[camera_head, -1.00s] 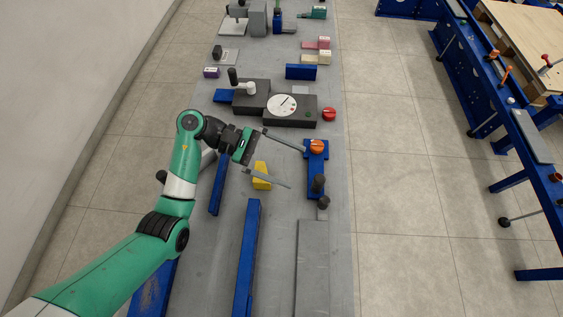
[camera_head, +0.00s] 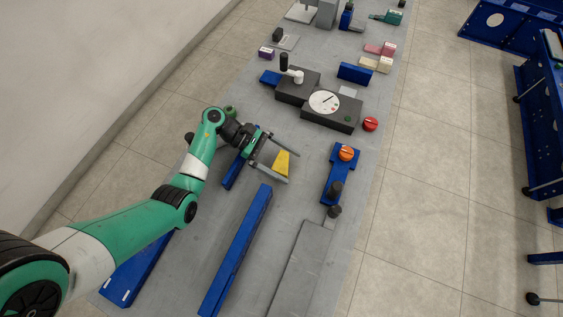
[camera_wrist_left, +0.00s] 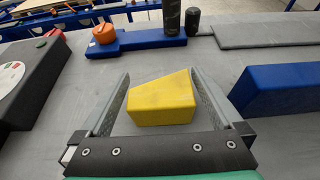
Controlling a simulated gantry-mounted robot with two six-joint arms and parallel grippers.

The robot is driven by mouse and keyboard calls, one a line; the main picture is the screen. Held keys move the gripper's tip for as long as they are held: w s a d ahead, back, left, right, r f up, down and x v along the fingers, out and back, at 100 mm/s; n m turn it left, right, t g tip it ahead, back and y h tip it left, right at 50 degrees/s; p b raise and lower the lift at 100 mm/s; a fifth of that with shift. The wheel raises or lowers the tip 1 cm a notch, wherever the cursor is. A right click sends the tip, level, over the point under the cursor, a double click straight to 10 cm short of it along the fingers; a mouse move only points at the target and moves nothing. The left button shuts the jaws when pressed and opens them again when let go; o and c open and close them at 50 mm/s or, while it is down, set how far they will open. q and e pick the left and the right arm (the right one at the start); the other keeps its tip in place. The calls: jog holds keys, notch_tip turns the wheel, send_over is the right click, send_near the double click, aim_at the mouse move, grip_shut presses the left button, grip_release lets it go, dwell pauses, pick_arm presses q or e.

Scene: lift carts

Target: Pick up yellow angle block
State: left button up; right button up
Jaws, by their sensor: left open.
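The yellow angle block (camera_head: 281,162) lies on the grey table in the head view. It also shows in the left wrist view (camera_wrist_left: 161,98), with its slanted top edge falling to the left. My left gripper (camera_head: 287,167) is open, and its two fingers reach out on either side of the block. In the left wrist view the block lies between the fingers (camera_wrist_left: 158,92), with a gap on both sides. The fingers do not appear to touch it. My right gripper is not in view.
A blue clamp with an orange knob (camera_head: 338,176) stands right of the block. A long blue bar (camera_head: 238,250) lies in front. A dark box with a dial (camera_head: 332,110) and a red knob (camera_head: 370,124) are behind. Bare table surrounds the block.

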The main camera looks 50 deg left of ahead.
pick_arm(q)
jog(key=x, duration=0.2)
jog(key=shift+w+d, duration=0.1)
jog(key=shift+d, duration=0.2)
jog(key=c, duration=1.3)
jog(key=shift+r, duration=0.1)
